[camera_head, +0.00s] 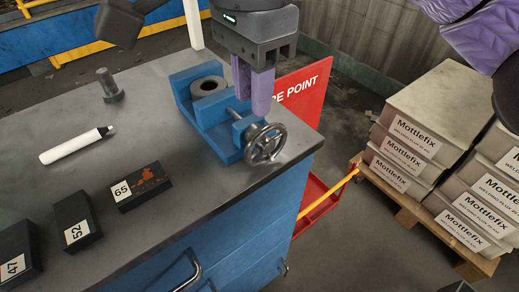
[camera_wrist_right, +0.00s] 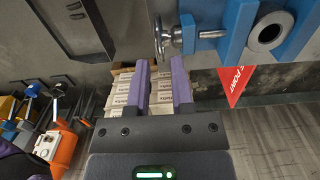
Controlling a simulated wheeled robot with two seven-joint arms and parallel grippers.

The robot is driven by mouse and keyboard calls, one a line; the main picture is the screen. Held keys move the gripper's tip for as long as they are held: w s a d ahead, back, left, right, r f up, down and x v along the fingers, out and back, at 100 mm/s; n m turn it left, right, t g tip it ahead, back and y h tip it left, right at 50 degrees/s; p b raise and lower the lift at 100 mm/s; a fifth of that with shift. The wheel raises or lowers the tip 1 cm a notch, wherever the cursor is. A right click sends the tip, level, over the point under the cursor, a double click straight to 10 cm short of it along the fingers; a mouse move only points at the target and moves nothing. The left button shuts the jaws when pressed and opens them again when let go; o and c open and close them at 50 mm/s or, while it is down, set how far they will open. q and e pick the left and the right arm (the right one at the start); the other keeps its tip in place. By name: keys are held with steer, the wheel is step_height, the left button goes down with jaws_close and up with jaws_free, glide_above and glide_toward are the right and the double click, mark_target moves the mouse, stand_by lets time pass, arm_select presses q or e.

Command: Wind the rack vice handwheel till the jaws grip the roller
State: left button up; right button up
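The blue vice (camera_head: 183,95) sits on the grey bench top near its far right corner, and shows at the top right of the right wrist view (camera_wrist_right: 236,28). The grey ring-shaped roller (camera_head: 208,85) lies between its jaws; whether both jaws touch it I cannot tell. The metal handwheel (camera_head: 266,144) stands at the vice's near end, by the bench edge. My right gripper (camera_head: 254,104) points down just behind the handwheel. In the right wrist view its purple fingers (camera_wrist_right: 161,66) are apart and empty, with the handwheel (camera_wrist_right: 159,36) beyond the tips.
On the bench are a white marker (camera_head: 76,146), a dark metal peg (camera_head: 109,86) and dark blocks marked 65 (camera_head: 142,187), 52 (camera_head: 80,222) and 47 (camera_head: 18,252). A red sign (camera_head: 300,92) stands behind the bench. Stacked Mottlefix boxes (camera_head: 432,115) stand on a pallet at right.

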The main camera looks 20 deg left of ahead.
mark_target(254, 137)
step_height(254, 137, down, 10)
steer(key=b, duration=0.5)
steer(key=shift+s+d+r+b, duration=0.1)
steer(key=shift+s+r+b, duration=0.05)
steer(key=shift+b, duration=0.15)
arm_select(q)
steer(key=s+f, duration=0.3)
steer(key=f, duration=0.2)
steer(key=shift+g, duration=0.4)
steer(key=shift+s, duration=0.1)
arm_select(e)
steer(key=shift+r, duration=0.1)
steer(key=c, duration=0.3)
arm_select(q)
steer(key=shift+w+f, duration=0.15)
steer(key=shift+w, duration=0.35)
arm_select(e)
jaws_close()
